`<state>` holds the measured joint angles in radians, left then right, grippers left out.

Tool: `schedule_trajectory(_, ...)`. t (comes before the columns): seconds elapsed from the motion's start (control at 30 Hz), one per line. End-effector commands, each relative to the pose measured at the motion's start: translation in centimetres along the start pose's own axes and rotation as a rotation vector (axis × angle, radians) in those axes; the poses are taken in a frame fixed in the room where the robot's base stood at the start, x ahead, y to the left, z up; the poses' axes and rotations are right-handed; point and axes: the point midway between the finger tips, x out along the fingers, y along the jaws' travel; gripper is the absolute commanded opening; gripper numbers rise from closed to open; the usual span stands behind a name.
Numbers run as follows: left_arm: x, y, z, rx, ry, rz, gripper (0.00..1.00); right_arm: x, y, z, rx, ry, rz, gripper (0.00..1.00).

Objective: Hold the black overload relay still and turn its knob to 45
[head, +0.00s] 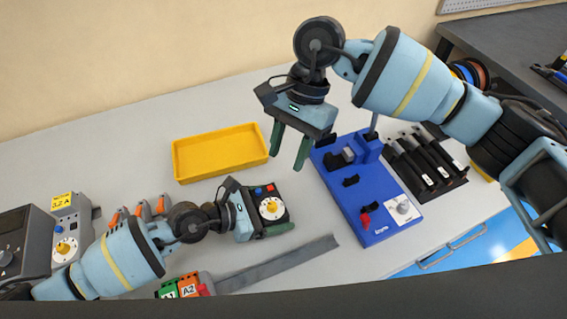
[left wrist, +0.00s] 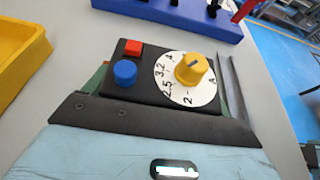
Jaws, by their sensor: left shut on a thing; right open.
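The black overload relay (head: 284,218) lies on the grey table in the middle of the head view. It has a red button, a blue button, a white dial and a yellow knob (head: 271,207). The left wrist view shows the relay (left wrist: 150,88), knob (left wrist: 191,70) and dial (left wrist: 206,97) close up. I can read 2, 2.5, 3.2 and 4 on the dial; I see no 45. My left gripper (head: 263,210) is shut on the relay's sides, its fingers partly hidden. My right gripper (head: 289,156) is open and empty, above and behind the relay, fingers pointing down.
A yellow tray (head: 220,154) lies behind the relay. A blue bender base (head: 372,212) stands right of it, beside black tools (head: 420,165). A grey metal bar (head: 285,264) lies in front. Grey devices (head: 68,230) and orange-tipped items (head: 142,211) are at left.

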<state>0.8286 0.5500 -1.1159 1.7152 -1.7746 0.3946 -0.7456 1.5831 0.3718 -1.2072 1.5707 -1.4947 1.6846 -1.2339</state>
Motion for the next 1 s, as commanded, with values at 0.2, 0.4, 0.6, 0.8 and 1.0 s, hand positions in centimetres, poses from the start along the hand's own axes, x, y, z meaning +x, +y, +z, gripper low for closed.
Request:
schedule_trajectory(0.2, 0.0, 0.0, 0.0, 0.0, 0.0, 0.0, 0.54, -0.5, 0.0, 0.0, 0.0, -0.001, 0.0, 0.4)
schedule_trajectory(0.4, 0.0, 0.0, 0.0, 0.0, 0.0, 0.0, 0.54, -0.5, 0.0, 0.0, 0.0, 0.0, 0.0, 0.4)
schedule_trajectory(0.6, 0.0, 0.0, 0.0, 0.0, 0.0, -0.001, 1.0, -0.5, 0.0, 0.0, 0.0, 0.0, 0.0, 0.4)
schedule_trajectory(0.8, 0.0, 0.0, 0.0, 0.0, 0.0, 0.0, 1.0, -0.5, 0.0, 0.0, 0.0, 0.0, 0.0, 0.4)
schedule_trajectory(1.0, -1.5, 0.1, -0.1, 0.0, 0.001, 0.002, 1.0, -0.5, 0.0, 0.0, 0.0, 0.0, 0.0, 0.4)
